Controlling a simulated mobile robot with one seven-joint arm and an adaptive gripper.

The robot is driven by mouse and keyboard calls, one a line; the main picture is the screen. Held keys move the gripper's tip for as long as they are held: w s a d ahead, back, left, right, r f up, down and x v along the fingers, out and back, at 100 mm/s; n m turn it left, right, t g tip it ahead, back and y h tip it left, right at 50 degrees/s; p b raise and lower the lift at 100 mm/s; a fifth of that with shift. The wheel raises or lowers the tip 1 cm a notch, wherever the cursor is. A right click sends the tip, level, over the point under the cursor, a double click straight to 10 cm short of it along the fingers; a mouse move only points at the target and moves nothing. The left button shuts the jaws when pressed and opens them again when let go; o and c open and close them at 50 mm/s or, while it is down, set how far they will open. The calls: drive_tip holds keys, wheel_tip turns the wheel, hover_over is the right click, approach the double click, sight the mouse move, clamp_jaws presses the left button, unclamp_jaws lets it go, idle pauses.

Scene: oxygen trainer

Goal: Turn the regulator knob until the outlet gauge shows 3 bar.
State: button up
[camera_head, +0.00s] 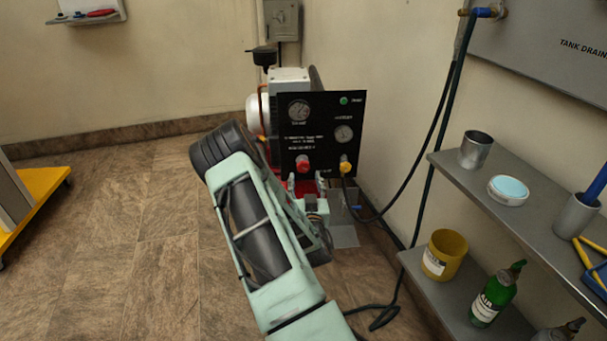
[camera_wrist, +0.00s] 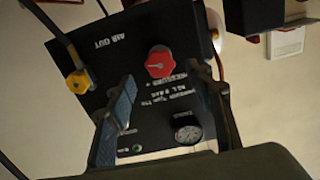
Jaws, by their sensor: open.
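The red regulator knob (camera_head: 303,163) is low on the black panel (camera_head: 320,135); it also shows in the wrist view (camera_wrist: 159,62), where the panel appears upside down. A large gauge (camera_head: 299,111) is at the panel's upper left, also in the wrist view (camera_wrist: 187,132). A smaller gauge (camera_head: 344,134) is at the right, above the yellow outlet fitting (camera_head: 345,166); my finger seems to cover it in the wrist view. The needle readings are too small to tell. My gripper (camera_head: 306,182) is open and empty before the panel, its fingertips near the knob's height, apart from it.
A dark hose (camera_head: 365,215) runs from the yellow fitting (camera_wrist: 78,82) to the right. Metal shelves (camera_head: 480,200) stand at the right with a yellow cup (camera_head: 443,255) and a green bottle (camera_head: 497,294). A yellow-edged cart (camera_head: 45,185) is at far left. The left floor is clear.

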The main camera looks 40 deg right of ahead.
sight(304, 169)
drive_tip(key=b+x, duration=0.1)
drive_tip(key=x, duration=0.4)
drive_tip(key=shift+w, duration=0.15)
drive_tip(key=c, duration=1.2)
drive_tip(key=shift+o, duration=0.2)
drive_tip(key=shift+n, duration=0.7)
drive_tip(key=o, duration=1.2)
drive_tip(key=shift+c, duration=0.2)
